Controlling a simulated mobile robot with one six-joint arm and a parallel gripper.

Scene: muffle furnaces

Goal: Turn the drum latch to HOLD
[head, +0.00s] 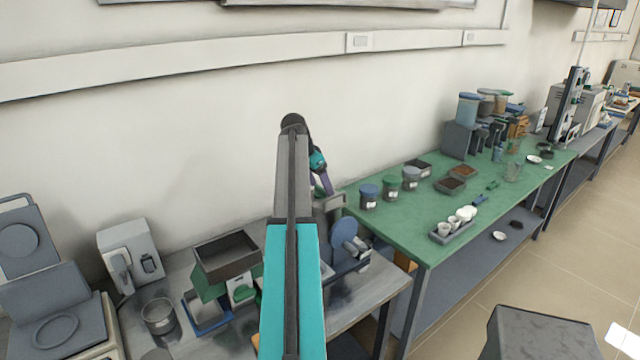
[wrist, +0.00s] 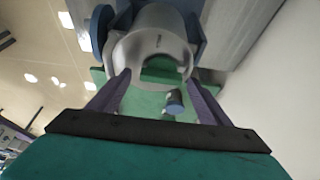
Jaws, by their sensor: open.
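In the wrist view a grey rounded drum-like body (wrist: 155,62) with an arched opening sits between dark blue side parts, just beyond my fingertips. A blue disc (wrist: 100,28) is at its left. In the head view a blue disc (head: 343,233) stands upright on the grey bench, right of my arm. I cannot clearly make out which part is the latch, nor any HOLD mark. My gripper (wrist: 157,78) is open, its two purple fingers apart on either side of the drum body's lower edge. Whether they touch it I cannot tell. In the head view my arm hides part of this area.
A green table (head: 400,222) with lidded jars (head: 390,187) and a cup tray (head: 455,228) stands to the right. A dark open box (head: 226,256) and a metal pot (head: 158,315) are on the grey bench at left. The wall runs close behind.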

